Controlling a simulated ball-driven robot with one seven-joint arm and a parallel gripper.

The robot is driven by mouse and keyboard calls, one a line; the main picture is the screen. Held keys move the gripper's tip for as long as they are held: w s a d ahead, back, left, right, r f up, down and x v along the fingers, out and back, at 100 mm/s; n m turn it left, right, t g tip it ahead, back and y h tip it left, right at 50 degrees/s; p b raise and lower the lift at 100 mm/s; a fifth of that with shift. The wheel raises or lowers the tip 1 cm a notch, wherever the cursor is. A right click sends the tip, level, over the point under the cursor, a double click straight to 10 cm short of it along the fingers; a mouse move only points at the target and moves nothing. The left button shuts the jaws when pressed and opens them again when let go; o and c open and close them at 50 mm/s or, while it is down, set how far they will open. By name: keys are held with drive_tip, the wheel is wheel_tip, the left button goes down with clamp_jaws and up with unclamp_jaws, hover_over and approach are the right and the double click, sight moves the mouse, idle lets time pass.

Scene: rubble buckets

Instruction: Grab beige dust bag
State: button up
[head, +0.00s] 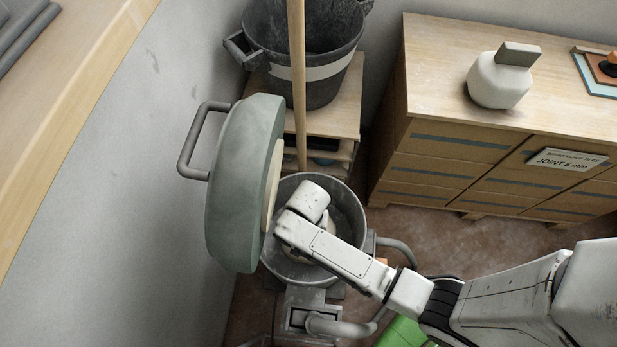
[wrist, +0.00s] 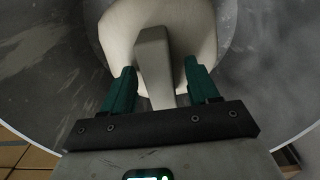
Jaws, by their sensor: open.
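The beige dust bag (wrist: 190,22) lies inside a grey metal bucket (wrist: 60,55), as the wrist view shows. A flat grey tab (wrist: 153,62) stands up from the bag. My gripper (wrist: 157,70) is open, its two green fingers on either side of the tab, with a gap visible on each side. The fingertips overlap the lower part of the bag in the picture; I cannot tell whether they touch it. In the head view, my wrist reaches into the bucket (head: 349,205) and hides the fingers and most of the bag.
A large grey-green round lid-like object (head: 240,180) with a handle stands close left of my wrist. A wooden pole (head: 297,90) rises behind the bucket. A dark bucket (head: 335,75) sits on a wooden stand. A white container (head: 497,82) with a grey tab stands on the cabinet (head: 440,90).

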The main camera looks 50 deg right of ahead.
clamp_jaws()
idle(0.7)
